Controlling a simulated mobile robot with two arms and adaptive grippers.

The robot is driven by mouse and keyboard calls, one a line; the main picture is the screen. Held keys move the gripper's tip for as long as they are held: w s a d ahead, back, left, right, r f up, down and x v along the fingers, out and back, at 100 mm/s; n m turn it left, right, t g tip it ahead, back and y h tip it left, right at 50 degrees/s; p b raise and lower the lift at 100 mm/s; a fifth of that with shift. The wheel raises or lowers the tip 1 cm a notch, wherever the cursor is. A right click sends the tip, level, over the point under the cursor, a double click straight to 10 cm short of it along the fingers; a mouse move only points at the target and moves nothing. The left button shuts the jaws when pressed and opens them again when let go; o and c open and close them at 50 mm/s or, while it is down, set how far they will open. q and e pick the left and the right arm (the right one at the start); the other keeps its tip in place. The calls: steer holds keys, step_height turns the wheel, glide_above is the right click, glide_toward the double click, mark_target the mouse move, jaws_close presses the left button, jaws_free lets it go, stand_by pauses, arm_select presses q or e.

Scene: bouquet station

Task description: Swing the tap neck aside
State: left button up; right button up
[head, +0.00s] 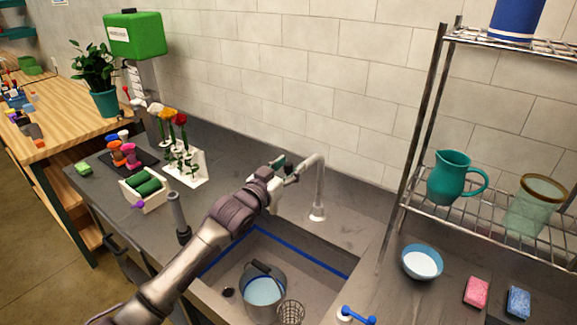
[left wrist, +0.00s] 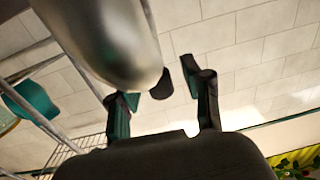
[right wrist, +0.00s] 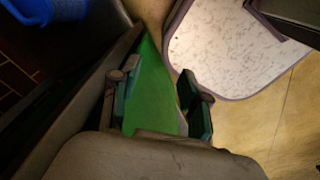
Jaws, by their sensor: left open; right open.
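The silver tap neck (head: 319,185) rises from its base behind the sink and curves over at the top toward the left. My left gripper (head: 284,168) is open at the spout end of the neck, above the sink's back edge. In the left wrist view the neck (left wrist: 105,40) looms large and close, its rounded end near the open fingers (left wrist: 162,98). I cannot tell whether they touch it. My right gripper (right wrist: 158,100) is open, seen only in the right wrist view, low over the floor. A green surface (right wrist: 150,85) shows between its fingers.
The sink (head: 325,262) holds a bucket (head: 263,292) of water and a mesh cup (head: 291,312). A wire rack (head: 405,180) stands right; a white flower stand (head: 187,168) stands left. The counter behind the tap is clear.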

arm_select(q)
jaws_close()
arm_select(e)
steer(key=shift+f, duration=0.1)
stand_by(0.3)
